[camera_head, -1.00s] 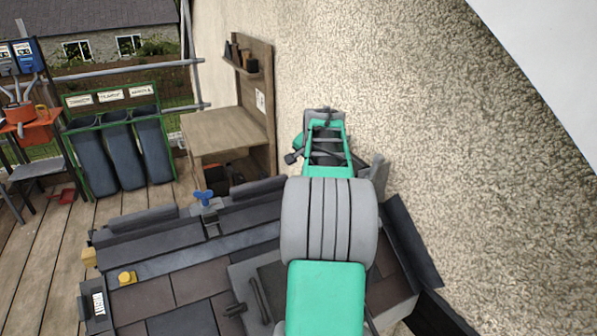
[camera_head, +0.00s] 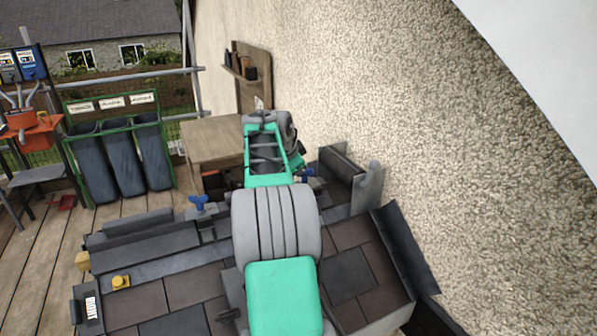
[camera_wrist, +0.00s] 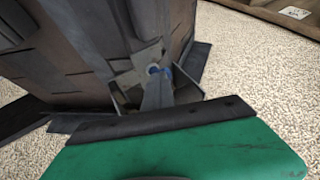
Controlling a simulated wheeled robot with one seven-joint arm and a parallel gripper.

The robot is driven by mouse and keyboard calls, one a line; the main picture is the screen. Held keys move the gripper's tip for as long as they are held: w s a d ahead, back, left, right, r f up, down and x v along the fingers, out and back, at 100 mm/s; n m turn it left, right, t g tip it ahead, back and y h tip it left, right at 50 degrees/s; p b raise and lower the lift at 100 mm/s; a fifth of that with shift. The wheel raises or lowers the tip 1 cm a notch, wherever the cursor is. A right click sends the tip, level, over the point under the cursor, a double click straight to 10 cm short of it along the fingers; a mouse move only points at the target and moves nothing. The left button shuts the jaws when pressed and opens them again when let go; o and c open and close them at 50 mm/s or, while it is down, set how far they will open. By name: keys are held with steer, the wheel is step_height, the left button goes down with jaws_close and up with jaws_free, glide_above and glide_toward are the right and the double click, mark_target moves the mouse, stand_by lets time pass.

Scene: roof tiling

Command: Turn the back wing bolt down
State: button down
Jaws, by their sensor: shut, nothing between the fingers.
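One blue wing bolt (camera_head: 198,202) stands on the ridge of the tiled roof model, left of my arm. A second blue wing bolt (camera_head: 303,174) shows partly beside my arm, on its right, closer to the rough wall. A blue bolt also shows in the wrist view (camera_wrist: 153,69), just beyond the tip of my gripper (camera_wrist: 158,82). My gripper is shut and empty. Whether it touches that bolt I cannot tell. In the head view my arm hides the gripper.
The rough wall (camera_head: 400,120) rises close on the right. A wooden bench (camera_head: 212,138) and a green rack (camera_head: 120,148) stand behind.

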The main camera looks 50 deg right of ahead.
stand_by(0.7)
steer(key=shift+s+d+r, duration=0.1)
steer(key=shift+s+d, duration=0.05)
steer(key=shift+d, duration=0.35)
steer(key=shift+s, duration=0.25)
steer(key=s+a+r+b, duration=0.1)
steer(key=a+r+b, duration=0.2)
steer(key=a+r, duration=0.6)
steer(key=w+a+f+n+t+y, duration=0.1)
steer(key=a+f+n, duration=0.15)
steer(key=a, duration=0.25)
steer(key=w+a+f+n, duration=0.1)
steer(key=a+n, duration=0.2)
steer(key=a, duration=0.2)
steer(key=s+a+f+n+y, duration=0.1)
steer(key=a+f+n, duration=0.25)
steer(key=a, duration=0.45)
steer(key=s+a+f+n+t+y, duration=0.1)
steer(key=s+a+f+n+y, duration=0.2)
steer(key=a, duration=0.5)
steer(key=a+f+n, duration=0.3)
steer(key=a+n, duration=0.2)
steer(key=a, duration=0.3)
steer(key=s+a+f+n+y, duration=0.2)
steer(key=s+a+f+n, duration=0.5)
steer(key=a, duration=0.3)
steer(key=shift+s+a+f+g, duration=0.3)
steer(key=shift+s+a+f, duration=0.1)
steer(key=shift+s+f, duration=0.5)
